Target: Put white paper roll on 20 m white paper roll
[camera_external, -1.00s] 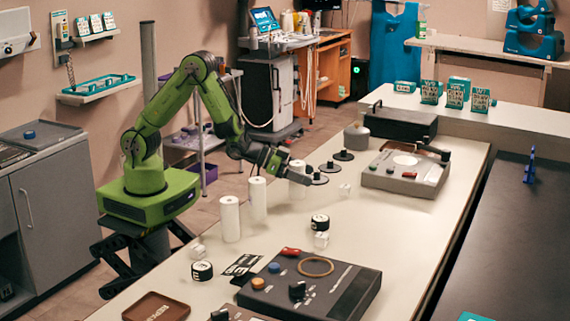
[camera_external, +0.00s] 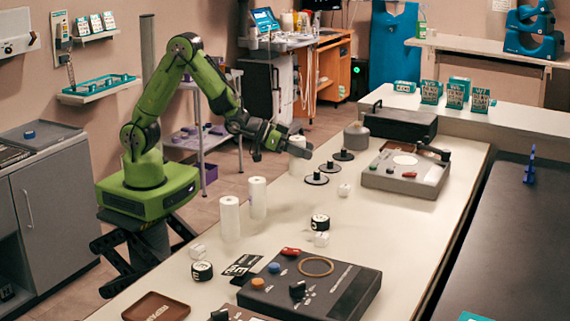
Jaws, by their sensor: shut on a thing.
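My gripper (camera_external: 279,140) is shut on a white paper roll (camera_external: 298,162) and holds it upright above the table's left edge. Part of that roll is hidden by the fingers. Two more white paper rolls stand upright on the cream table, nearer the camera: a front one (camera_external: 229,220) and one just behind it (camera_external: 257,198). My gripper is higher than both and to their right. No label can be read, so I cannot tell which is the 20 m roll.
Black round weights (camera_external: 317,179) stand near the held roll. Black-and-white small rolls (camera_external: 202,271) and small white cubes (camera_external: 344,190) lie about. A dark control box (camera_external: 312,288) is in front, a grey one (camera_external: 405,172) farther back. The table's middle (camera_external: 385,235) is clear.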

